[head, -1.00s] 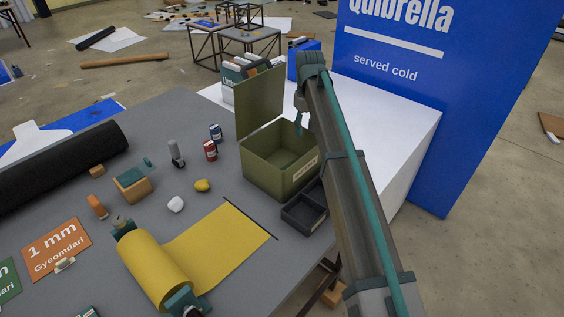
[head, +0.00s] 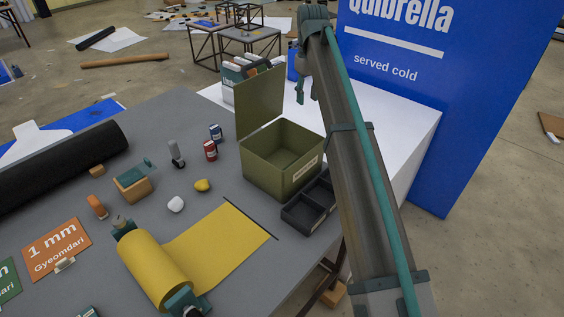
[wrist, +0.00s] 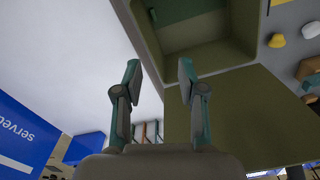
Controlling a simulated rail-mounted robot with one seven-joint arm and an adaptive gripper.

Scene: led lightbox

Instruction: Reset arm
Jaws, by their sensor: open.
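My gripper (head: 301,92) hangs at the end of my arm, above and behind the olive green box (head: 262,178) in the head view. In the wrist view my gripper (wrist: 158,70) has its two teal-tipped fingers spread apart, with nothing between them. The box (wrist: 219,62) shows there at the top, with its opening partly cut off by the frame edge. Its lid stands open, upright at the back left in the head view. A darker green patch shows inside the box in the wrist view; I cannot tell what it is.
A black divided tray (head: 309,207) sits right of the box. Red and blue cans, a yellow lemon-like object (head: 202,185), a white lump and a yellow roll (head: 155,268) lie on the grey table. A blue panel (head: 450,100) stands behind a white surface at right.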

